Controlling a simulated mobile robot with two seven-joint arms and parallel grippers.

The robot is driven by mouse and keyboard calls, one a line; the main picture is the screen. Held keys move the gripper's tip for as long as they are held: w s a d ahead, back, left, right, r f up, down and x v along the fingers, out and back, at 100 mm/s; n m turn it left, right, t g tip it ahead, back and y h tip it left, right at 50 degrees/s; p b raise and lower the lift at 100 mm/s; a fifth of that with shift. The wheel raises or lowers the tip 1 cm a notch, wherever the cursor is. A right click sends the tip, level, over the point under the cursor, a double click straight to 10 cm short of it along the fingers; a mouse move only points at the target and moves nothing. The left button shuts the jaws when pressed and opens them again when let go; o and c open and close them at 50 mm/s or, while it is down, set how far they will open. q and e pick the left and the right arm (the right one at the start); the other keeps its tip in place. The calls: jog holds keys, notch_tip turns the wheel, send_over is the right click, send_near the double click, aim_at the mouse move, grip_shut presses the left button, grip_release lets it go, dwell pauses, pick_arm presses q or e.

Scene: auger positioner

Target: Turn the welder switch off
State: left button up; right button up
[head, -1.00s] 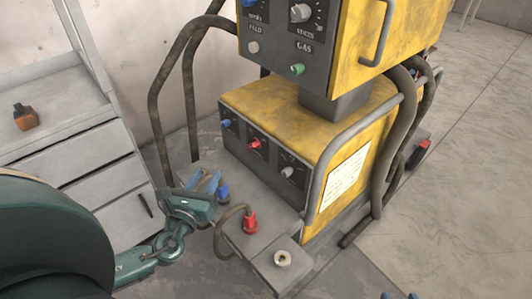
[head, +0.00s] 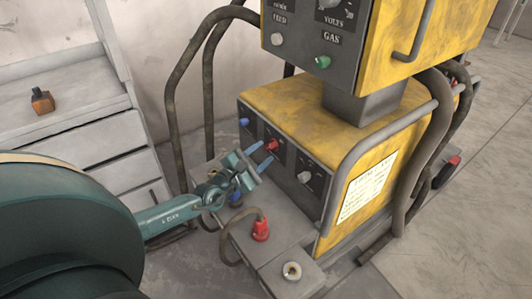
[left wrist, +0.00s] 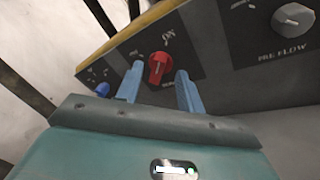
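The welder (head: 330,120) is a yellow machine with a dark front panel. Its red switch knob (head: 271,144) is on the lower panel, and the left wrist view shows it (left wrist: 159,67) with an "ON" label at its upper right. My left gripper (head: 263,155) is open in front of the panel. In the left wrist view its two blue fingers (left wrist: 158,88) stand apart, one to each side of the knob in the picture. I cannot tell whether they touch it. My right gripper is not in view.
A blue knob (head: 244,122) and a grey knob (head: 304,177) flank the red one. A red plug with a cable (head: 261,230) stands on the welder's base. A grey drawer cabinet (head: 75,130) is at the left. Hoses and a handle rail run along the right side.

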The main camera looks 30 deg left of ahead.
aim_at(271, 146)
pick_arm(q)
jog(key=shift+w+d, duration=0.2)
jog(key=shift+w, duration=1.1)
jog(key=shift+c, duration=0.4)
grip_shut()
